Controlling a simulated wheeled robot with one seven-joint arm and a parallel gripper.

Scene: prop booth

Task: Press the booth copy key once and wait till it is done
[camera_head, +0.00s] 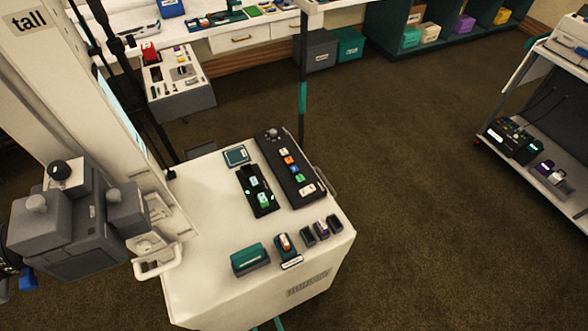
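A long black key panel (290,168) lies on the top of a white cabinet (205,215). It carries a row of keys: a white key (284,152), an orange key (289,160), a blue key (294,169), a green key (300,178) and another pale key (307,188). Their marks are too small to read, so I cannot tell which is the copy key. A black tray-like unit (258,190) with green-and-white items lies left of the panel. I cannot make out my gripper, and nothing touches the keys.
A teal pad (237,155), a teal block (249,259) and small dark holders (321,230) share the cabinet top. A white column and grey knobbed housing (75,225) stand at left. A cart (560,195) stands at right. Carpet (420,220) between is clear.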

